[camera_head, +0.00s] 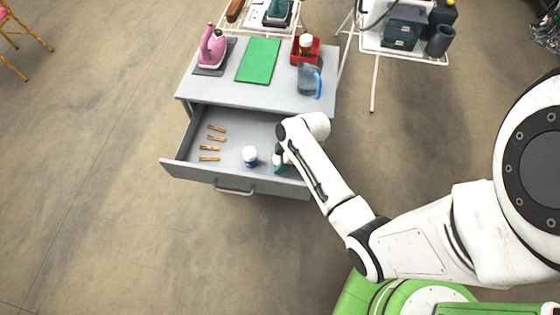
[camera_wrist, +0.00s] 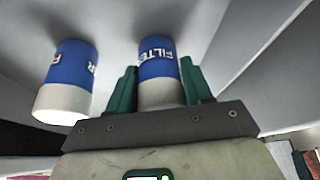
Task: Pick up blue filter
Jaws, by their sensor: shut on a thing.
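My gripper (camera_head: 280,165) is down inside the open drawer, near its right side. In the wrist view its green fingers (camera_wrist: 158,88) are shut on a blue filter (camera_wrist: 158,62), a small cylinder with a blue band lettered "FILTER" and a white part. My arm hides this held filter in the head view. A second blue and white filter (camera_wrist: 68,82) stands apart to the left of the fingers in the wrist view. In the head view it stands upright in the drawer (camera_head: 250,157), left of my gripper.
The grey drawer (camera_head: 232,128) also holds several wooden clothespins (camera_head: 209,158) at the left. The floor left of the drawer is clear.

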